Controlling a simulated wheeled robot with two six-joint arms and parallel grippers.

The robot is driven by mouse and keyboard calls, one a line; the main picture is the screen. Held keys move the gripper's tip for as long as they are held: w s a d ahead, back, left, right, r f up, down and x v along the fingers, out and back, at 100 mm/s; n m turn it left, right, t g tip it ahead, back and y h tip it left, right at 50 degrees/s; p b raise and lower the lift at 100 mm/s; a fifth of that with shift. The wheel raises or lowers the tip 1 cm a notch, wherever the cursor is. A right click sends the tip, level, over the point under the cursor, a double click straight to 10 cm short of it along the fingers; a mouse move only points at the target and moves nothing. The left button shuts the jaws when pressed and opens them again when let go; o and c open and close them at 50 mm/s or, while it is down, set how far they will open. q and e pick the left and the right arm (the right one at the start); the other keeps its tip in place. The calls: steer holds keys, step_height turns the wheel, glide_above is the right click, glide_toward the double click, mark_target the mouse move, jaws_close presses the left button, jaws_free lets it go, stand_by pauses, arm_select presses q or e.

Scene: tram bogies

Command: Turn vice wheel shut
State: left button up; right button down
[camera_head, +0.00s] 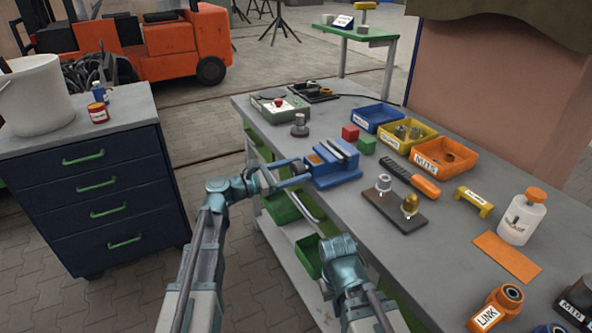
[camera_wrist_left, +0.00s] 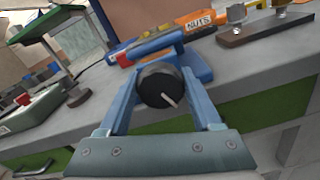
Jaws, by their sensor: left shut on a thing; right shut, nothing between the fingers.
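The blue vice (camera_head: 332,175) stands at the left edge of the grey bench. Its dark round wheel (camera_head: 296,168) faces left, toward my arms. In the left wrist view the wheel (camera_wrist_left: 158,87) is a black knob with a white line pointing to the lower right. My left gripper (camera_head: 299,170) is shut on the wheel, one blue finger on each side of it. The vice body is partly hidden behind the wheel in the wrist view. My right gripper (camera_head: 305,206) is shut and empty, low in front of the bench edge, apart from the vice.
Red (camera_head: 350,132) and green (camera_head: 367,146) blocks stand behind the vice. A dark metal part (camera_head: 300,127) stands left of it. A dark plate (camera_head: 380,207) with two fittings lies to its right. Blue, yellow and orange bins (camera_head: 444,167) line the back.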

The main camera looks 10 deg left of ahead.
arm_select(q)
steer(key=shift+m, duration=0.4)
steer(key=o, duration=1.4)
steer(key=v, duration=1.3)
steer(key=shift+s+a, duration=0.25)
steer(key=shift+a, duration=0.1)
